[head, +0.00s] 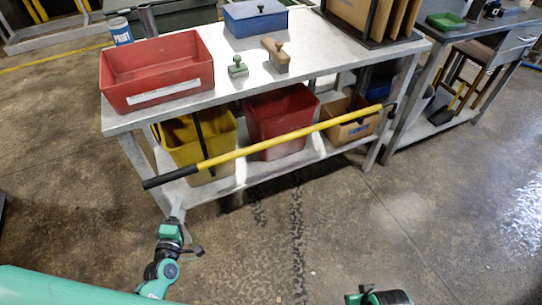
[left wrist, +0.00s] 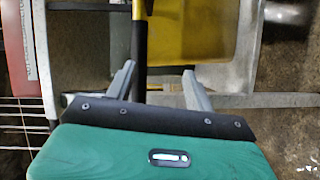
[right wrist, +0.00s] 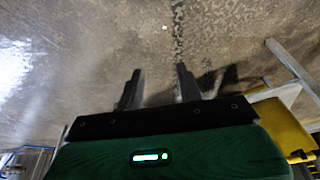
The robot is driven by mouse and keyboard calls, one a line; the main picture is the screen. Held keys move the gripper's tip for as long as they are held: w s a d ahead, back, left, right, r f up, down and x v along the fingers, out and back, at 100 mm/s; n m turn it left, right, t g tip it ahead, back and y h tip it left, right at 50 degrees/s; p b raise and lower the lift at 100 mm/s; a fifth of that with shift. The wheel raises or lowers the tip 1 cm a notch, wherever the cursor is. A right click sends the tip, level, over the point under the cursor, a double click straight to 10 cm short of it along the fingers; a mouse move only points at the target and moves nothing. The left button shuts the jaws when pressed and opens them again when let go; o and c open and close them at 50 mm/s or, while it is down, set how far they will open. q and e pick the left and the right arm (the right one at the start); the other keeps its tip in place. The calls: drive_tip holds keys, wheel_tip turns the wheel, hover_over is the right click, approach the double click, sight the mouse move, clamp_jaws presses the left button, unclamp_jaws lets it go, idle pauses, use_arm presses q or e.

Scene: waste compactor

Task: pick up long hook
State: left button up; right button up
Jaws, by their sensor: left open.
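The long hook (head: 290,138) is a yellow pole with a black grip at its left end and a dark hooked tip at its right end. It runs slantwise along the front of the workbench in the head view. My left gripper (head: 177,208) is just below the black grip. In the left wrist view the black grip (left wrist: 139,55) lies between the two open fingers (left wrist: 160,88), closer to the left one; I cannot tell how deep it sits. My right gripper (right wrist: 158,88) is open and empty over bare floor, low in the head view and far from the hook.
The metal workbench (head: 215,100) carries a red tray (head: 155,75), a blue box (head: 255,18), a green stamp (head: 237,67) and a wooden-handled tool (head: 275,55). Yellow (head: 185,140) and red (head: 280,120) bins and a cardboard box (head: 352,130) stand underneath. The floor in front is clear.

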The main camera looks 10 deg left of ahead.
sight(182, 169)
use_arm(q)
drive_tip(key=shift+n+t, duration=0.4)
drive_tip(key=shift+n, duration=0.3)
drive_tip(key=w+a+r, duration=0.1)
drive_tip(key=w, duration=0.3)
drive_tip(key=w+a+r, duration=0.1)
drive_tip(key=w, duration=0.4)
drive_tip(key=w+a, duration=0.1)
drive_tip(key=w, duration=0.3)
drive_tip(key=shift+w+r+b, duration=0.25)
drive_tip(key=shift+r+b, duration=0.15)
drive_tip(key=shift+w, duration=0.3)
use_arm(e)
drive_tip(key=shift+v, duration=1.1)
drive_tip(key=shift+w+r, duration=0.1)
drive_tip(key=shift+w, duration=0.05)
use_arm(q)
drive_tip(key=c, duration=1)
drive_tip(key=shift+r, duration=0.1)
drive_tip(key=shift+c, duration=0.7)
drive_tip(key=shift+r, duration=0.1)
